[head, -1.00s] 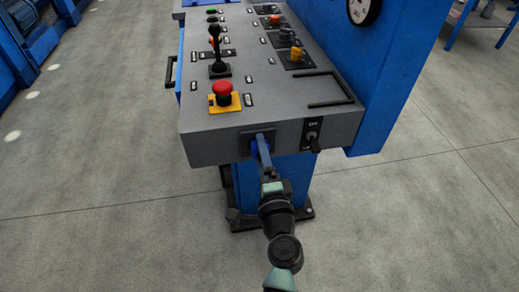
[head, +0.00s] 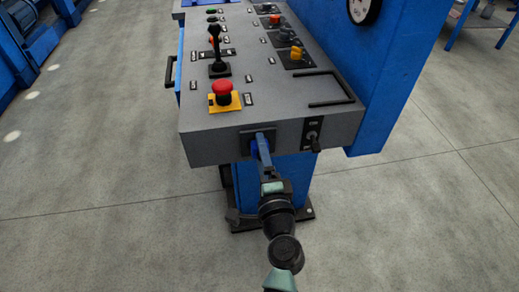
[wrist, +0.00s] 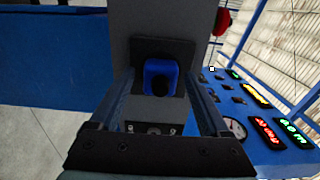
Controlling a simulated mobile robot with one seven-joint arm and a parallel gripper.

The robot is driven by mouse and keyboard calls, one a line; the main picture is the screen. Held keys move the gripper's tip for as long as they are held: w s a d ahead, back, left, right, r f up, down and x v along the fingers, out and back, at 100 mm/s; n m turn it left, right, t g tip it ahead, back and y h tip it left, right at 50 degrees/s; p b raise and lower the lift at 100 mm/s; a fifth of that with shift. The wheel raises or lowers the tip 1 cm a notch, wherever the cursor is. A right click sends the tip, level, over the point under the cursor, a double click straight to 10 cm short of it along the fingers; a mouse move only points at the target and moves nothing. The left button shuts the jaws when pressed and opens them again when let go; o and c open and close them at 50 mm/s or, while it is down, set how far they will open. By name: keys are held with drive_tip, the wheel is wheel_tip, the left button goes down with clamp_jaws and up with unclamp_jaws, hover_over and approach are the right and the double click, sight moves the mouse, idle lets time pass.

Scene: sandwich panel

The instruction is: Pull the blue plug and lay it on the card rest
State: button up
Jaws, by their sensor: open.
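The blue plug (head: 256,146) sits in a dark square plate on the front face of the grey console. In the wrist view the blue plug (wrist: 152,68) shows as a rounded blue block with a dark middle, between my two fingers. My gripper (head: 262,147) is open and reaches up to the plug from the front, one finger on each side in the wrist view (wrist: 161,84). I cannot tell whether the fingers touch it. I cannot pick out the card rest for sure; a black open frame (head: 325,104) lies on the console top at the right front corner.
A red mushroom button (head: 222,88) on a yellow base stands near the console's front edge. A black joystick (head: 217,60) is behind it. A toggle switch (head: 313,138) is right of the plug. A blue upright panel (head: 395,75) bounds the right side.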

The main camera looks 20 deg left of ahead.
drive_tip(key=shift+c, duration=0.3)
clamp_jaws()
drive_tip(key=shift+s+d, duration=0.1)
drive_tip(key=shift+v, duration=2.85)
drive_tip(key=s+d+f+m+t+h, duration=0.1)
drive_tip(key=s+d+f+m+h, duration=0.1)
drive_tip(key=d, duration=0.5)
drive_tip(key=s+d+f+m+t+h, duration=0.1)
drive_tip(key=s+d+f+m+h, duration=0.1)
drive_tip(key=s+d+h, duration=0.2)
drive_tip(key=s+d+f+m+t+h, duration=0.1)
drive_tip(key=s+d+f+m+h, duration=0.1)
drive_tip(key=d, duration=0.8)
drive_tip(key=shift+s+m+h, duration=0.4)
drive_tip(key=shift+s+h, duration=0.4)
drive_tip(key=shift+h, duration=0.2)
